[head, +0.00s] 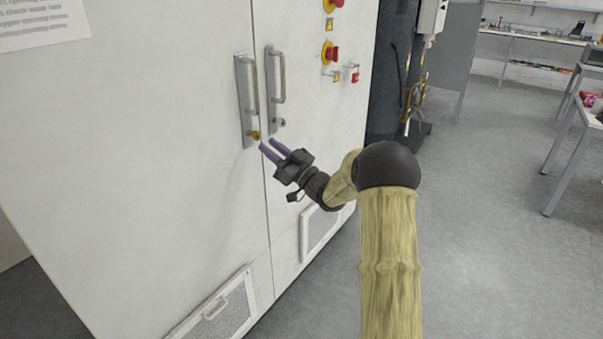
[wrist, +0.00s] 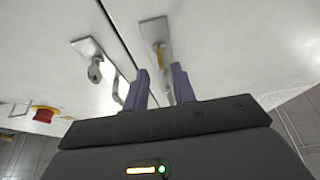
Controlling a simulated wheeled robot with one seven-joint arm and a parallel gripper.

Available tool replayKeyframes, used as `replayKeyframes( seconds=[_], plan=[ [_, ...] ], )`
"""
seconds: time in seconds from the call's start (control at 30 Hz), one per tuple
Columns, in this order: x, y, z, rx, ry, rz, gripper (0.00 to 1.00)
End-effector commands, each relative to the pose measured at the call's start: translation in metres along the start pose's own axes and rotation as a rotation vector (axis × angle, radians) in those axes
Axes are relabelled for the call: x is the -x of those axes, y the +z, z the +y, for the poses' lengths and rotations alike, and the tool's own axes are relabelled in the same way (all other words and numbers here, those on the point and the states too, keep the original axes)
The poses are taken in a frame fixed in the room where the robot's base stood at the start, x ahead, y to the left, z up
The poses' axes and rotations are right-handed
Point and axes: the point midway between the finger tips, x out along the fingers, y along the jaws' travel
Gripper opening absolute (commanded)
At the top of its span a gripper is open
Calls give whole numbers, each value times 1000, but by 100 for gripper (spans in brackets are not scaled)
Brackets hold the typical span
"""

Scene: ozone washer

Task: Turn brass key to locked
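The brass key (head: 254,135) sits at the foot of the left door's handle plate (head: 243,104) on a white cabinet. In the wrist view, the brass key (wrist: 159,57) shows as a small yellowish piece on its plate, ahead of the gap between my fingers. My gripper (head: 267,143) is open, its two purple fingers apart with nothing between them. The fingertips are just below and right of the key in the head view, close to it; whether they touch is unclear. The key's exact angle is too small to tell.
The right door's handle plate (head: 272,95) carries a silver lock (head: 281,123), also in the wrist view (wrist: 95,72). Red emergency buttons (head: 330,53) stick out farther right. Vent grilles (head: 220,308) are low on the doors.

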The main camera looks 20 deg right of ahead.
Motion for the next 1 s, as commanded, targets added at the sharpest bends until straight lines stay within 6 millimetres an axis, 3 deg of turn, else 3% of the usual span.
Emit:
replayKeyframes(
  seconds=[0.5,0.7,1.0],
  plan=[
    [101,1,1,0,1,-2,26],
    [114,0,0,0,-1,0,26],
    [114,0,0,0,-1,-1,26]
  ],
)
